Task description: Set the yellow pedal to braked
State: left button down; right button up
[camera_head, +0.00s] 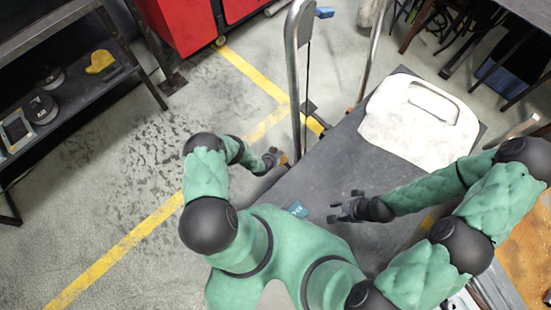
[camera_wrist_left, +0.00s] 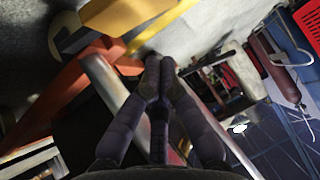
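A small yellow-orange part (camera_head: 284,159), which may be the pedal, shows at the left edge of the grey cart, right beside my left gripper (camera_head: 273,157). In the left wrist view a yellow plate (camera_wrist_left: 118,16) lies beyond and to the left of the fingertips; I cannot tell whether it is the pedal or which way it is set. My left gripper (camera_wrist_left: 160,66) has its fingertips together, with nothing visible between them. My right gripper (camera_head: 343,208) is open and empty above the cart deck.
The grey cart deck (camera_head: 330,160) carries a white slab (camera_head: 420,118). A metal upright (camera_head: 293,80) rises at its far left. In the left wrist view an orange beam (camera_wrist_left: 55,100) is close to the left finger. A dark shelf (camera_head: 85,100) stands left; floor between is clear.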

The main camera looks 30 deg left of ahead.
aim_at(283, 161)
pick_arm(q)
jog(key=shift+w+a+f+b, duration=0.1)
jog(key=shift+f+b, duration=0.3)
jog(key=shift+f, duration=0.35)
jog(key=shift+w+a+f+b, duration=0.15)
jog(key=shift+f+b, duration=0.2)
jog(key=shift+f, duration=0.35)
jog(key=shift+w+a+f+b, duration=0.1)
jog(key=shift+f+b, duration=0.3)
jog(key=shift+f, duration=0.35)
pick_arm(e)
jog(key=shift+f, duration=1.5)
